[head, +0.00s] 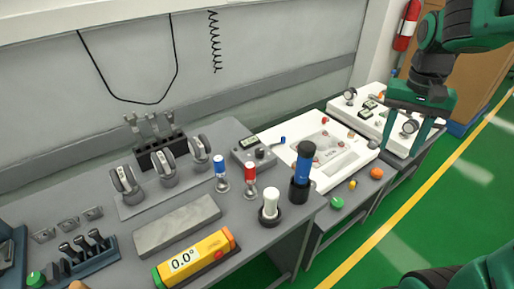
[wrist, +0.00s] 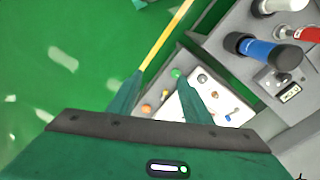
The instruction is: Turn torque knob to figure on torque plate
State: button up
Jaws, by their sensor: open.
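My gripper (head: 400,146) is open and empty, at the right in the head view, over the white panels. In the wrist view its two green fingers (wrist: 160,80) are apart with nothing between them. A grey box (head: 250,143) with a small green display and a dark knob (head: 259,154) stands on the grey bench, well left of my gripper. A similar box with a display (wrist: 289,93) shows in the wrist view. I cannot tell for certain which knob is the torque knob or which plate is the torque plate; no figure is readable there.
Upright blue (head: 303,166), white (head: 270,203) and red (head: 249,174) handles stand on the bench. A yellow level (head: 195,258) reads 0.0°. White panels (head: 332,150) carry small coloured parts. Green floor is open at the right; a fire extinguisher (head: 407,25) hangs behind.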

jog(key=w+a+f, duration=0.1)
jog(key=w+a, duration=1.1)
jog(key=a, duration=0.1)
jog(key=n, duration=0.1)
send_over(259, 151)
notch_tip(259, 151, down, 6)
jog(key=shift+y, duration=0.3)
notch_tip(259, 151, down, 10)
jog(key=shift+r, duration=0.1)
jog(key=c, duration=1.1)
jog(key=shift+o, duration=0.2)
jog(key=shift+a, duration=0.2)
jog(key=shift+d+n, duration=0.15)
jog(key=shift+n, duration=0.15)
